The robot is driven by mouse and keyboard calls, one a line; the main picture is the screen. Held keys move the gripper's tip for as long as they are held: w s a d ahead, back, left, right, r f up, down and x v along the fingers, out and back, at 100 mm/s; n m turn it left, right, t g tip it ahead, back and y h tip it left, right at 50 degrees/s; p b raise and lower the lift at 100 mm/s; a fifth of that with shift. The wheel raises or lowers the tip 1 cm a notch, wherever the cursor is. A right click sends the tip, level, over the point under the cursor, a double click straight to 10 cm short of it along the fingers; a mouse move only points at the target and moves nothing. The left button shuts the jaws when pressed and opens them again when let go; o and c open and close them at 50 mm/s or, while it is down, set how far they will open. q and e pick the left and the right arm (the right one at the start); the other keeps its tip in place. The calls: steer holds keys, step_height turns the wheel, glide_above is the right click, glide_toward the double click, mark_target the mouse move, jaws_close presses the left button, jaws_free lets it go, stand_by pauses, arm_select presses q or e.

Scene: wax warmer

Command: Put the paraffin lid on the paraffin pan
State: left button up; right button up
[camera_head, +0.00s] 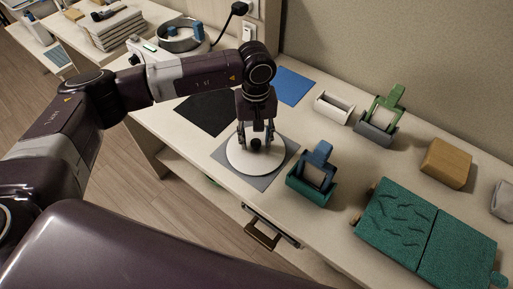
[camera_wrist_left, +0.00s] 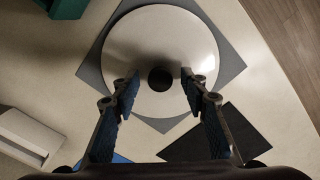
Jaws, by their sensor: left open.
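The paraffin lid (camera_head: 240,160), a white round disc with a black knob, lies flat on a grey square mat on the counter. It also fills the top of the left wrist view (camera_wrist_left: 150,35). My left gripper (camera_head: 256,138) points down over the lid, open, with one finger on each side of the knob (camera_wrist_left: 160,80); gaps show between knob and fingers. A round grey pan-like vessel (camera_head: 180,38), seemingly the paraffin pan, stands at the back left with a blue item at its rim. My right gripper is not in view.
A black mat (camera_head: 207,110) and a blue mat (camera_head: 291,86) lie behind the lid. A teal holder (camera_head: 308,190) stands close to its right. A white tray (camera_head: 334,107), green holder (camera_head: 380,125), tan block (camera_head: 446,163) and teal padded mat (camera_head: 395,220) are farther right.

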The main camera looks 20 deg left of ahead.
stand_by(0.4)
arm_select(q)
steer(key=shift+b, duration=0.45)
jaws_close()
